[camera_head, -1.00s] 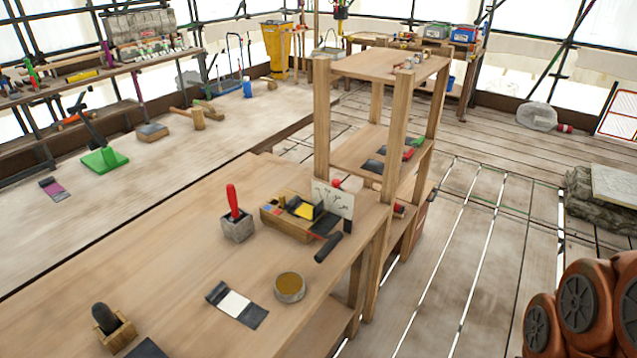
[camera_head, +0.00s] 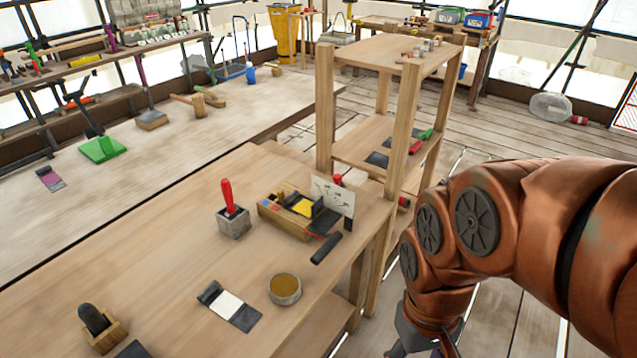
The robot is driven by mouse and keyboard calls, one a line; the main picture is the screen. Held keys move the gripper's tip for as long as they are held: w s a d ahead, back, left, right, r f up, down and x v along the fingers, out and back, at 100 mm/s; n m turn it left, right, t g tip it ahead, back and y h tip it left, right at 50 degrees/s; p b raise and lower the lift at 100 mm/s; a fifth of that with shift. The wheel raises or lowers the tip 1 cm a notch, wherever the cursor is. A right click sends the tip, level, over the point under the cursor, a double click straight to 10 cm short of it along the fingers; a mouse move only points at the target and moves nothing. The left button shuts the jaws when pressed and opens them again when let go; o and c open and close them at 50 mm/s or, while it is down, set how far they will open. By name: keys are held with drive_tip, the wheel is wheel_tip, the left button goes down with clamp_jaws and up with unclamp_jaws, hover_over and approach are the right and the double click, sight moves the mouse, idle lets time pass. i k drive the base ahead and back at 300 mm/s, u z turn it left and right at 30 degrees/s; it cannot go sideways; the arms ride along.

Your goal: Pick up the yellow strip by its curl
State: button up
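A small yellow piece (camera_head: 301,207), which looks like the yellow strip, lies with dark parts in the open wooden box (camera_head: 268,218) on the near workbench. It is too small to make out its curl clearly. My gripper (camera_head: 425,345) shows at the bottom edge, right of the bench, pointing down. It is well apart from the yellow piece. Its fingers are partly cut off by the frame, so I cannot tell whether it is open or holds anything.
A white card with drawn lines (camera_head: 332,198) stands behind the box. A red-handled tool in a stone block (camera_head: 233,222), a round tin (camera_head: 285,289) and a white-and-dark strip (camera_head: 228,306) are nearby. A wooden shelf (camera_head: 325,110) rises at the bench's far right corner.

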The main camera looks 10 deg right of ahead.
sight(293, 201)
drive_tip(key=z, duration=1.9)
drive_tip(key=i, duration=0.8)
drive_tip(key=u, duration=4.05)
